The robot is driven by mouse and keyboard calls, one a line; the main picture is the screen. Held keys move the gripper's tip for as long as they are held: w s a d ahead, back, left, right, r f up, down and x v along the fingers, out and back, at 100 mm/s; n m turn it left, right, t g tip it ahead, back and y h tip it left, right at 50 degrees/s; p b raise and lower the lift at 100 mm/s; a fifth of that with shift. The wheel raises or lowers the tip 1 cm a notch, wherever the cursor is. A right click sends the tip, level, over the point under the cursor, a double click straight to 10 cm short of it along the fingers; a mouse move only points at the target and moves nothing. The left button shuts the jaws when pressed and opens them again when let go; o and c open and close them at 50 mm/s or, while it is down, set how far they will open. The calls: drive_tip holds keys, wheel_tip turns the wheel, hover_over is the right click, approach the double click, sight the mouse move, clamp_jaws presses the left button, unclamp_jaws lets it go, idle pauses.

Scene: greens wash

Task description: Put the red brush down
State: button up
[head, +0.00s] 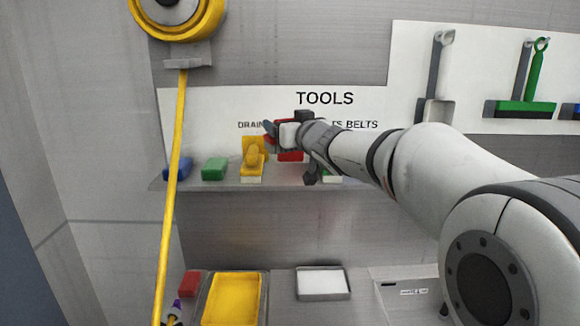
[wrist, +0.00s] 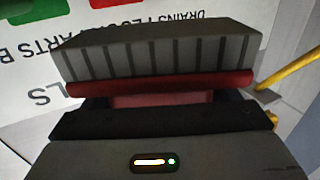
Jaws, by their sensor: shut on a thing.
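The red brush (wrist: 160,84) is between the jaws of my gripper (wrist: 160,104) in the wrist view. Its grey ribbed bristle block faces away from the jaws. In the head view my gripper (head: 284,134) is shut on the brush (head: 279,124), in front of the TOOLS sign (head: 375,101) and above the tool shelf (head: 225,185). The brush shows small there and is partly hidden by the gripper. I cannot make out its exact height above the shelf.
A blue brush (head: 178,168), a green brush (head: 214,168) and a yellow brush (head: 253,164) stand on the shelf to the left. A yellow pole (head: 172,200) runs down at the left. A yellow tray (head: 207,302) and a grey tray (head: 323,294) lie below.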

wheel_tip(320, 180, down, 9)
drive_tip(key=shift+s+b, duration=0.1)
drive_tip(key=shift+b, duration=0.35)
drive_tip(key=shift+f, duration=0.2)
drive_tip(key=o, duration=1.1)
drive_tip(key=shift+r, duration=0.1)
drive_tip(key=shift+c, duration=0.2)
drive_tip(key=shift+r, duration=0.1)
